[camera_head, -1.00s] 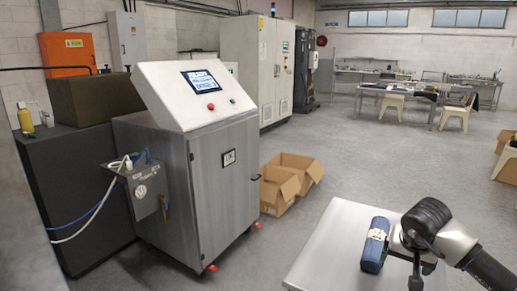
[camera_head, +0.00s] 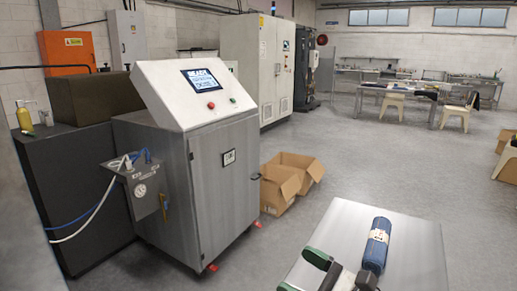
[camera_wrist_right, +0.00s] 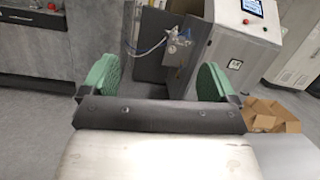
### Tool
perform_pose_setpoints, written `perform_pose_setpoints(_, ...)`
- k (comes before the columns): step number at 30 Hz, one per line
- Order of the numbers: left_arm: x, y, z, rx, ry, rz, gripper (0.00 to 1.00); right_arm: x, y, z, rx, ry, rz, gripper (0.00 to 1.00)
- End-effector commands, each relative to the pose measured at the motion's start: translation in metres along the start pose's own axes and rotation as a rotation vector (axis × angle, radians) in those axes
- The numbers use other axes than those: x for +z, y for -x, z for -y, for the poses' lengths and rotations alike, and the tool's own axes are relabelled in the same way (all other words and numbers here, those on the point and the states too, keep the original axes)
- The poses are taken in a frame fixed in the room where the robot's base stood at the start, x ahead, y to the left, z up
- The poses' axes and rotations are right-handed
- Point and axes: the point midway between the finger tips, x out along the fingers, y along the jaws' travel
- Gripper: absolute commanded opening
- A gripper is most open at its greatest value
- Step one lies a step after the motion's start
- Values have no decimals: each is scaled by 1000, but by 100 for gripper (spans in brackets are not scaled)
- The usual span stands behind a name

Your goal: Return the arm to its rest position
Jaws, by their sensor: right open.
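My right gripper (camera_head: 305,273) shows at the bottom edge of the head view, with green pads on its fingers. In the right wrist view the two green pads (camera_wrist_right: 158,80) stand wide apart, with nothing between them. The gripper is open and empty, at the left side of the steel table (camera_head: 338,212). The rest of the right arm is mostly out of the head view. A blue cylinder with a pale label (camera_head: 377,243) lies on the table, apart from and to the right of the gripper. My left gripper is not in view.
A steel washer cabinet (camera_head: 226,190) with a lit screen stands on the left, beside a dark counter (camera_head: 75,190). Open cardboard boxes (camera_head: 283,185) sit on the floor between cabinet and table. Open floor (camera_head: 400,160) lies beyond the table.

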Motion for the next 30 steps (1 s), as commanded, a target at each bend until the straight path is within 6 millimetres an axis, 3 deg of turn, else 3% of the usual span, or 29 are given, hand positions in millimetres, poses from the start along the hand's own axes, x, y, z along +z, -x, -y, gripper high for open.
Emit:
perform_pose_setpoints(3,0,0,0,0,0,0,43,10,24,15,-278,-504,204,89)
perform_pose_setpoints(5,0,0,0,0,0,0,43,6,43,25,-425,-755,298,89)
perform_pose_setpoints(8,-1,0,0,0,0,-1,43,-16,82,37,-680,-1164,451,89)
perform_pose_setpoints(11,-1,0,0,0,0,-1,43,-51,129,33,-959,-1547,601,89)
perform_pose_setpoints(16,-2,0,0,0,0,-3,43,-108,199,-11,-1435,-2036,817,89)
perform_pose_setpoints(22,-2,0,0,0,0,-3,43,-138,248,-74,-1882,-2307,979,89)
perform_pose_setpoints(23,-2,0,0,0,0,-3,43,-140,253,-84,1877,2251,-964,89)
perform_pose_setpoints(30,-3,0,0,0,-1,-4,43,-144,289,-154,1800,1800,-829,89)
